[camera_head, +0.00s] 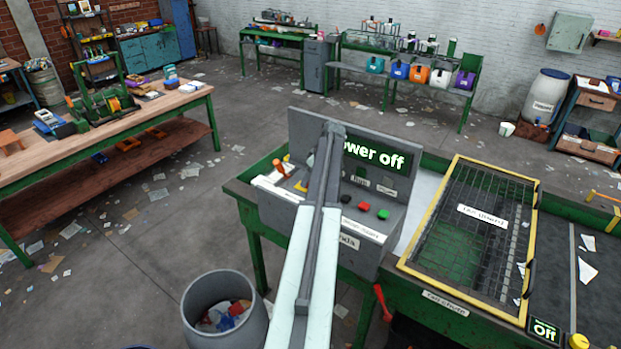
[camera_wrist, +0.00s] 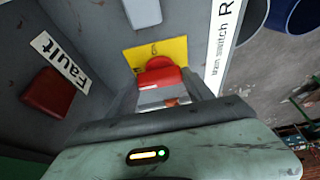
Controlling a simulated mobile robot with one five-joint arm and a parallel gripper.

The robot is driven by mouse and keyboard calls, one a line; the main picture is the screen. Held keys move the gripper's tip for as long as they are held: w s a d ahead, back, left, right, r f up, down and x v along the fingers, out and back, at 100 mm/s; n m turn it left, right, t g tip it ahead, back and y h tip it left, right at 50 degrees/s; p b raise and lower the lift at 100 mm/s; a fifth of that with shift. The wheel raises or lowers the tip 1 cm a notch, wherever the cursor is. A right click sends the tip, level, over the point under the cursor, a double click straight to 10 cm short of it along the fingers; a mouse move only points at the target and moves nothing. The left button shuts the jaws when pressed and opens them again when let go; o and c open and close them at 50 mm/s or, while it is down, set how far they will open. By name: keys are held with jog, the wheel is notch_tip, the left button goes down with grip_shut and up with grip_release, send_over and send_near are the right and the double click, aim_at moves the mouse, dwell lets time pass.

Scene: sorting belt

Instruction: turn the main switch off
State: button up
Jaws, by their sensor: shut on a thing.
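The main switch (camera_wrist: 160,73) shows in the wrist view as a red handle on a yellow plate, beside a white label reading "Main switch". My gripper (camera_wrist: 165,97) is at the handle, shut on it. The tips are partly hidden by my gripper's own body. In the head view the grey control panel (camera_head: 398,225) stands on the green bench, and its display (camera_head: 376,158) reads "ower off", its left end covered by my arm. My arm also hides the gripper in that view.
A red Fault lamp (camera_wrist: 47,92) is beside the switch. Red, green and black buttons (camera_head: 364,206) sit on the panel. A mesh guard (camera_head: 454,282) with a yellow frame lies to the right. A grey bin (camera_head: 196,310) stands on the floor in front.

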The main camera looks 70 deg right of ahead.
dwell(0.4)
jog(key=o, duration=1.4)
jog(key=shift+c, duration=0.2)
jog(key=p+v, duration=0.7)
jog(key=shift+r, duration=0.35)
jog(key=shift+s, duration=0.15)
